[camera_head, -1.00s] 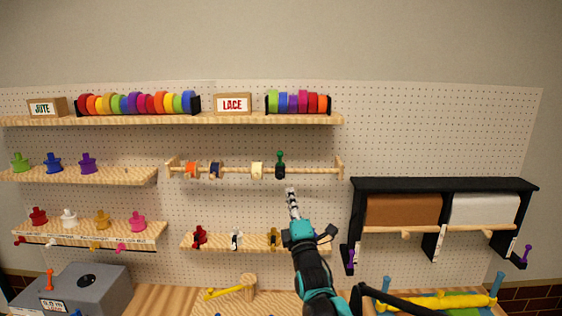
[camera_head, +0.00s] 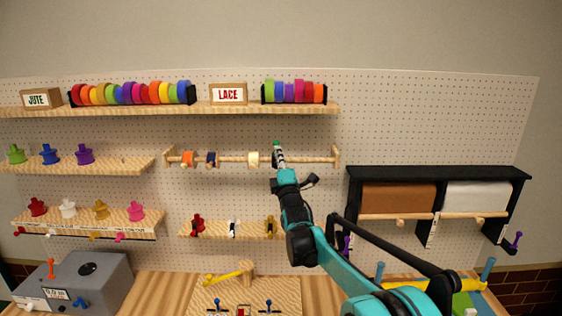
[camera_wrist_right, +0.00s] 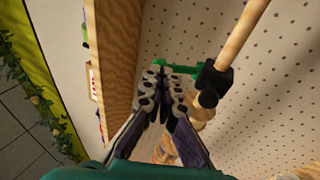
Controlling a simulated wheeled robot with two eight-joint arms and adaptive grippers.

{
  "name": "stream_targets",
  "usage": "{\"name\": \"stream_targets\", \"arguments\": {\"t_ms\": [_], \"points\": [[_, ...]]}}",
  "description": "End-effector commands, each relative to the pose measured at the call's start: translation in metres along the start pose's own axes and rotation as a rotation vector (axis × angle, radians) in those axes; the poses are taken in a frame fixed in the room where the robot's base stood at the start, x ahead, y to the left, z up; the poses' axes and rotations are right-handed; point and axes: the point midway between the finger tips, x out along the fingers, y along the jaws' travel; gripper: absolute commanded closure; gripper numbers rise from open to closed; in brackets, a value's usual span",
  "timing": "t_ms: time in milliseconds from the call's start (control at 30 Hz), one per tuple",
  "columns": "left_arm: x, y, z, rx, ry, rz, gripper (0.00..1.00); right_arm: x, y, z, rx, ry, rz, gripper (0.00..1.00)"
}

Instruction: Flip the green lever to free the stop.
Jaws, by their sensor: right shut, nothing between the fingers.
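The green lever (camera_head: 277,144) is mostly hidden behind my right gripper (camera_head: 280,153) in the head view. In the right wrist view the green lever (camera_wrist_right: 182,68) runs sideways from the black stop (camera_wrist_right: 213,82), which sits on the wooden rod (camera_wrist_right: 243,35). My right gripper (camera_wrist_right: 165,76) is shut and empty. Its fingertips are right at the lever; I cannot tell whether they touch it. My left gripper is not in view.
The ribbon shelf (camera_head: 205,107) runs above the rod, and a lower shelf (camera_head: 240,231) with small clips runs below.

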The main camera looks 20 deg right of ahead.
Motion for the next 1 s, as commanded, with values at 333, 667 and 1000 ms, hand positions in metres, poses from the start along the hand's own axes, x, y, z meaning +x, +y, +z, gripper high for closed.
{"name": "stream_targets", "arguments": {"t_ms": [333, 667, 1000], "points": [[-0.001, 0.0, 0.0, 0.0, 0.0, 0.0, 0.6, 0.004, 0.0, 0.0, 0.0, 0.0, 0.0, 1.0], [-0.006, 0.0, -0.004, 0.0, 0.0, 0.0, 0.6, 0.007, 0.004, 0.001, 0.008, -0.001, -0.04, 1.0], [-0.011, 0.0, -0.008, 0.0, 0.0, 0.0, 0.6, 0.01, 0.005, 0.001, 0.016, -0.001, -0.088, 1.0]]}}
